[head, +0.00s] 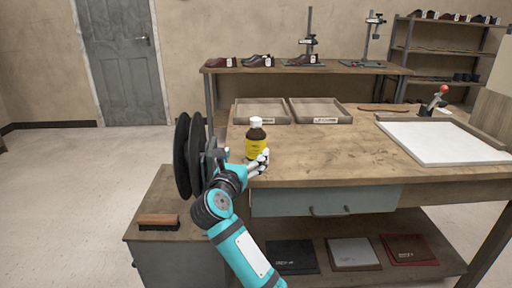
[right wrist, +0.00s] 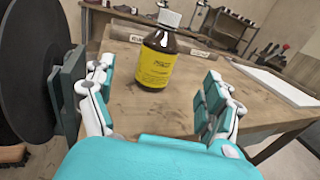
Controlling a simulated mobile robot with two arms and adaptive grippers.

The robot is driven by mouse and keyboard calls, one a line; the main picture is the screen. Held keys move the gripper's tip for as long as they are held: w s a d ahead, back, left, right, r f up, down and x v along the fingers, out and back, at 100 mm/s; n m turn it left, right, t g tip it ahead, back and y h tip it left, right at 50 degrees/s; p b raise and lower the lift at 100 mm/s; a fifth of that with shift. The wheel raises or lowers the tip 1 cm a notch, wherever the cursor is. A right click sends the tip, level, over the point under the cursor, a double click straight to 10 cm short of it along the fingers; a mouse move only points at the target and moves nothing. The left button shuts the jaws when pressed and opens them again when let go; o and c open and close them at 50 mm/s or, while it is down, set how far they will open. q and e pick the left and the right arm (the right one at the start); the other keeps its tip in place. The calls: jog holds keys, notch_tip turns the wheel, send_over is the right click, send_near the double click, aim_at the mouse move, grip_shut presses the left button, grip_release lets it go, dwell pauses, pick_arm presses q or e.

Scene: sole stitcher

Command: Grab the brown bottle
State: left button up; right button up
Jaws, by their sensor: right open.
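The brown bottle (head: 256,134) has a white cap and a yellow label. It stands upright near the left edge of the wooden workbench (head: 330,150). It also shows in the right wrist view (right wrist: 157,62), beyond and between the fingers. My right gripper (head: 262,163) is at the front left of the bench, just in front of the bottle. In the right wrist view its fingers (right wrist: 157,100) are spread wide with nothing between their tips. The bottle looks apart from the fingers. My left gripper is in neither view.
Black round wheels (head: 190,155) stand close left of my right gripper, above a low cabinet with a brush (head: 158,221). Two shallow trays (head: 263,111) (head: 320,111) lie behind the bottle. A white board (head: 442,142) lies at the right. The bench middle is clear.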

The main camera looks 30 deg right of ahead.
aim_at(253, 143)
jog(key=x, duration=0.7)
jog(key=b+x, duration=0.1)
jog(key=x, duration=0.3)
jog(key=shift+w+f, duration=0.15)
jog(key=shift+f, duration=0.15)
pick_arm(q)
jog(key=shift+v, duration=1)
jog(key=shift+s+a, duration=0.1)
pick_arm(e)
jog(key=c, duration=1.3)
jog(key=shift+c, duration=1)
jog(key=shift+r, duration=0.1)
